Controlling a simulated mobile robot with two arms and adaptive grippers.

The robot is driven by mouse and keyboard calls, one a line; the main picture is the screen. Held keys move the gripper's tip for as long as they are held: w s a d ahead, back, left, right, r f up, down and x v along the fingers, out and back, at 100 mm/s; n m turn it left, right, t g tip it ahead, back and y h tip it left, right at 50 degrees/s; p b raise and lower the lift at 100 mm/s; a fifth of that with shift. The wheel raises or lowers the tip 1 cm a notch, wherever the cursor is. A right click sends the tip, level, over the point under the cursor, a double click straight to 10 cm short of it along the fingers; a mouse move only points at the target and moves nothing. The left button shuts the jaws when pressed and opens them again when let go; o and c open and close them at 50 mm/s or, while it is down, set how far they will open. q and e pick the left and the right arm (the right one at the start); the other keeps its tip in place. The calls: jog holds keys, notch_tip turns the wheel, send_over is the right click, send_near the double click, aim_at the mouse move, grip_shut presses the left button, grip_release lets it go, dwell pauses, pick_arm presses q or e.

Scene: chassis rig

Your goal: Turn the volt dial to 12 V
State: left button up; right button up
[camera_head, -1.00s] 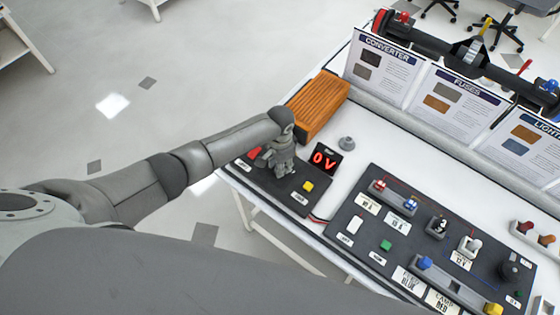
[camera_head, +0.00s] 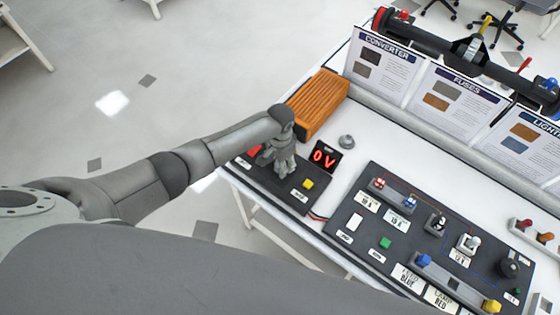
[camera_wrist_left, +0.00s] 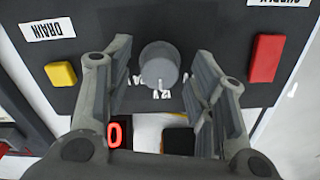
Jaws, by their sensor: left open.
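The volt dial (camera_wrist_left: 160,64) is a grey round knob on a dark panel, seen in the left wrist view with white markings beside it. My left gripper (camera_wrist_left: 162,85) is open, with one finger on each side of the dial and visible gaps between. In the head view my left gripper (camera_head: 284,170) is over the panel and hides the dial. The black display (camera_head: 325,157) reads 0 V in red; part of it shows in the left wrist view (camera_wrist_left: 118,133). My right gripper is in neither view.
A yellow button (camera_wrist_left: 61,74) and a red button (camera_wrist_left: 266,58) flank the dial. An orange ribbed block (camera_head: 319,103) stands behind the panel. A grey knob (camera_head: 346,142) stands near the display. A larger panel (camera_head: 345,215) with fuses and switches lies to the right.

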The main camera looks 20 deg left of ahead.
pick_arm(q)
jog(key=shift+r, duration=0.1)
notch_tip(320, 180, up, 12)
dwell(0.5)
dwell(0.5)
